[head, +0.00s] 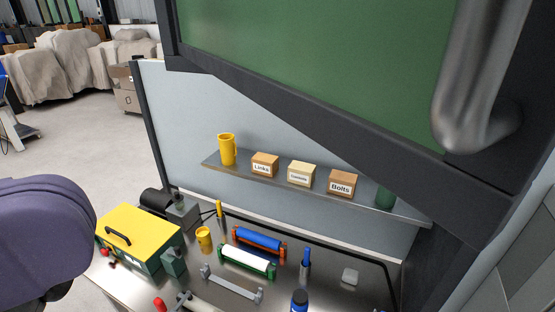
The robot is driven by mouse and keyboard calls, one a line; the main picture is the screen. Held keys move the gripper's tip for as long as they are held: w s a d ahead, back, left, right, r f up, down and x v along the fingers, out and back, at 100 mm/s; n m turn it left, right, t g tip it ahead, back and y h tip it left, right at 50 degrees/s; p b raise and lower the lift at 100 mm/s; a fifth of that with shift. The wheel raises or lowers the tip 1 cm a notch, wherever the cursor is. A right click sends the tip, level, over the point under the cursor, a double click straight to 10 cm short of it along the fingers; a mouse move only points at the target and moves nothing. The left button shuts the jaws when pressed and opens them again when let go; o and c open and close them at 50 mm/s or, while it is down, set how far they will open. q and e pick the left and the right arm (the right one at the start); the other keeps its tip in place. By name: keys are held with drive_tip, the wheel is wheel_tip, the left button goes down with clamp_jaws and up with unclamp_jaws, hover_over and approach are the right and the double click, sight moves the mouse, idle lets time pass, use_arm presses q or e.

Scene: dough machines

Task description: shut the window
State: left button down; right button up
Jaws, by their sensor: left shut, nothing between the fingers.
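The window (320,45) fills the upper right of the head view, very close. It has a green pane in a thick dark frame (330,125) that slants down to the right. A large grey tubular handle (480,85) stands out from the frame near its lower right corner. The sash looks tilted away from the pale wall panel behind it, so the window seems open; its hinges are out of view. I can make out no fingers of my left gripper or my right gripper in this view. No contact with the handle shows.
Below is a bench with a yellow-topped green box (140,232), a blue roller (258,238) and a white roller (246,262). A shelf (225,167) holds a yellow mug (227,149) and labelled boxes. A purple rounded shape (40,235) blocks the lower left. Floor behind is open.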

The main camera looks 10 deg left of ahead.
use_arm(q)
drive_tip(key=p, duration=0.3)
approach(356, 139)
drive_tip(key=x, duration=0.6)
drive_tip(key=shift+d, duration=0.1)
drive_tip(key=shift+w+d, duration=0.45)
drive_tip(key=shift+d, duration=0.1)
